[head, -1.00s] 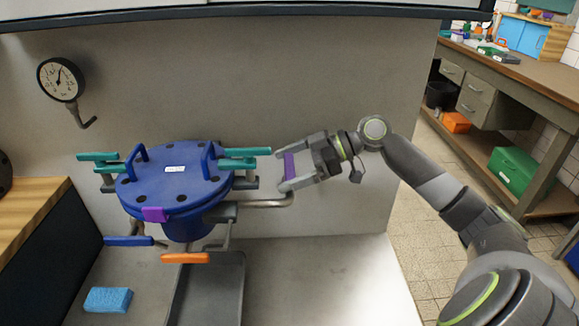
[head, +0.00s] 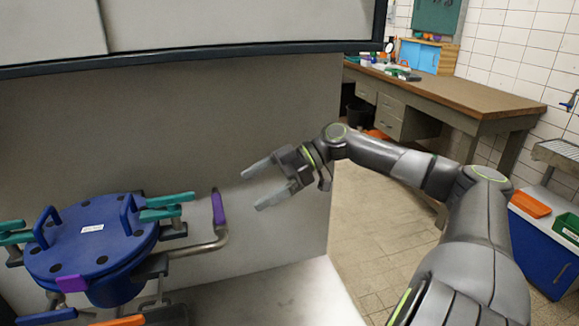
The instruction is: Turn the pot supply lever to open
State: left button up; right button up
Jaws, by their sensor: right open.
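A blue lidded pot (head: 92,250) stands at the lower left in the head view. A bent metal pipe (head: 208,246) leaves its right side. A lever with a purple grip (head: 218,207) stands roughly upright at the end of that pipe. I cannot read a label that says which lever is the pot supply. My right gripper (head: 252,189) is open and empty, to the right of the purple grip and apart from it, its fingers pointing left. My left gripper is not in view.
Teal clamp handles (head: 167,199) stick out around the pot lid. An orange handle (head: 120,321) and a blue handle (head: 46,316) show at the bottom edge. A grey panel (head: 180,130) stands behind. A workbench (head: 450,93) stands at the back right, with open floor before it.

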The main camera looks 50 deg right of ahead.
pick_arm(q)
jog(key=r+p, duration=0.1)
jog(key=p, duration=0.1)
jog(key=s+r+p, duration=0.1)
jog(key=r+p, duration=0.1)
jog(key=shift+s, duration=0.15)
pick_arm(e)
jog(key=v, duration=0.7)
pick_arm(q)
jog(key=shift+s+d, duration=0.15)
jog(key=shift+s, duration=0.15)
pick_arm(e)
jog(key=shift+s, duration=0.1)
